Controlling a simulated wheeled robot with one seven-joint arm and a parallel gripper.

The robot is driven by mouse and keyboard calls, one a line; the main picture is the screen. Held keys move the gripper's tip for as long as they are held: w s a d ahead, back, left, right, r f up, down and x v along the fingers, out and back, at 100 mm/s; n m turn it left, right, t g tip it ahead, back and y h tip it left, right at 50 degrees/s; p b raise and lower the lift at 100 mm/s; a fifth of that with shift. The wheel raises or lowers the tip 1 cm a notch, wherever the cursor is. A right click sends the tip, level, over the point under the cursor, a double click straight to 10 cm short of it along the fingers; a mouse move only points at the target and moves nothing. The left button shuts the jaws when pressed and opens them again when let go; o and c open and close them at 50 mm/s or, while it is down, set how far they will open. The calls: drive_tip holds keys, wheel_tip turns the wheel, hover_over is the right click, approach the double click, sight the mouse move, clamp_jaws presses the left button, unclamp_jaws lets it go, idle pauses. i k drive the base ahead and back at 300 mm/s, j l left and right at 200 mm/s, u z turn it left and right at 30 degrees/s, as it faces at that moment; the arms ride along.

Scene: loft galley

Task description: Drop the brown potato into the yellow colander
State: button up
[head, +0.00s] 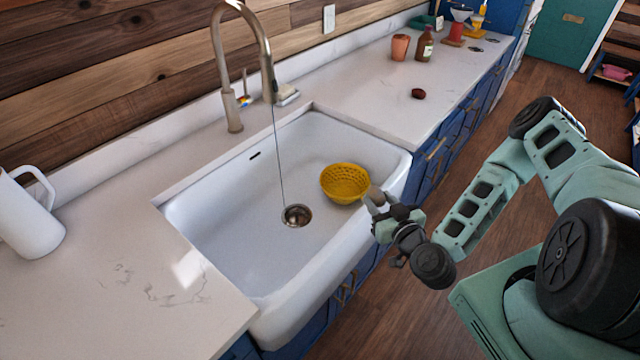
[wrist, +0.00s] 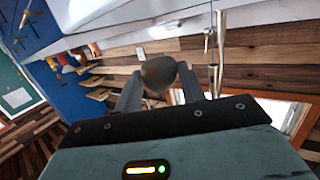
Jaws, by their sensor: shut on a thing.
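The yellow colander (head: 346,183) stands in the white sink basin, toward its right end, with its open top facing up. My gripper (head: 374,200) is at the sink's front rim, close to the colander's lower right edge in the head view. In the wrist view my gripper (wrist: 158,88) is shut on a rounded, dull brown thing, which looks like the potato (wrist: 158,73). In the head view the held potato is too small and covered to make out clearly.
A thin water stream falls from the tall faucet (head: 233,70) to the drain (head: 297,215), left of the colander. A dark reddish-brown lump (head: 418,94), a terracotta cup (head: 400,47) and a brown bottle (head: 425,44) stand on the right counter. A white pitcher (head: 30,215) stands far left.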

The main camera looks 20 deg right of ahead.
sight(349, 191)
drive_tip(key=i+l+u, duration=0.2)
drive_tip(key=u, duration=0.2)
drive_tip(key=i+l+u, duration=0.15)
drive_tip(key=l+u, duration=0.25)
drive_tip(key=i+l+u, duration=0.15)
drive_tip(key=l+u, duration=0.25)
